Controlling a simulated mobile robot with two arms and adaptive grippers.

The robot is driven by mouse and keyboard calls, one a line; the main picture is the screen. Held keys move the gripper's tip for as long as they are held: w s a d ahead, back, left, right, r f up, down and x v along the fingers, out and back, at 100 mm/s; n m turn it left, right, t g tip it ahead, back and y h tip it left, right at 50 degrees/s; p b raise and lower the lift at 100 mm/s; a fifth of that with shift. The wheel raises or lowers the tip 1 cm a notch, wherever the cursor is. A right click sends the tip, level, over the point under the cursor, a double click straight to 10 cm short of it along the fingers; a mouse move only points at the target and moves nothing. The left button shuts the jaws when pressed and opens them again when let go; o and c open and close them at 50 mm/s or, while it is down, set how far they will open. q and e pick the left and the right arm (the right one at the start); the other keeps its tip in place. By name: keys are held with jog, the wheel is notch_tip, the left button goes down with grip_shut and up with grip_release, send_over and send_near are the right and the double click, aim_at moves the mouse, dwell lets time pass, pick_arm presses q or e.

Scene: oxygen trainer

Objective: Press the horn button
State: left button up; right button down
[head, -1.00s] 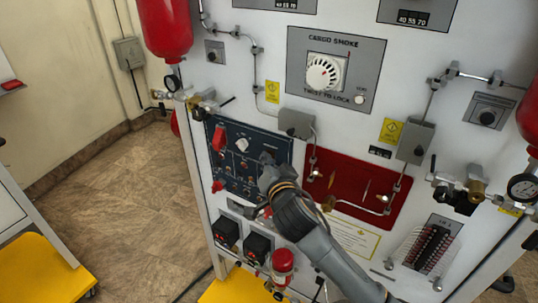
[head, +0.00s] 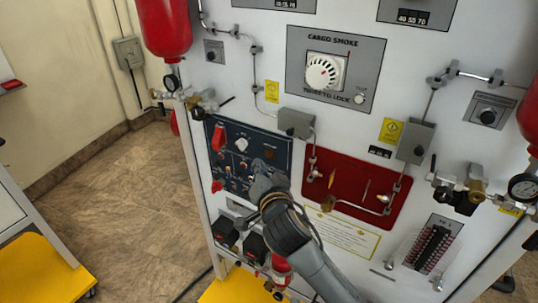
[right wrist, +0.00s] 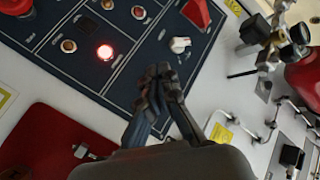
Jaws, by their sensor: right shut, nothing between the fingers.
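The dark blue control panel (head: 222,165) is on the lower left of the white trainer board. It carries several small buttons, lamps and knobs, and it fills the upper part of the right wrist view (right wrist: 85,75). One round red button or lamp (right wrist: 104,51) glows. The labels are too small to read, so I cannot tell which control is the horn button. My right gripper (head: 258,172) is shut and empty in front of the panel's right part. In the right wrist view its fingertips (right wrist: 160,75) are below a white knob (right wrist: 180,44); contact cannot be told. My left gripper is not in view.
A red panel (head: 355,190) with pipes is right of the blue panel. Black boxes (head: 224,232) sit below it. Valve fittings (head: 205,103) and a red bottle (head: 166,28) stick out at the upper left.

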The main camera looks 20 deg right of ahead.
jog(key=s+a, duration=0.2)
jog(key=shift+a, duration=0.35)
dwell(0.5)
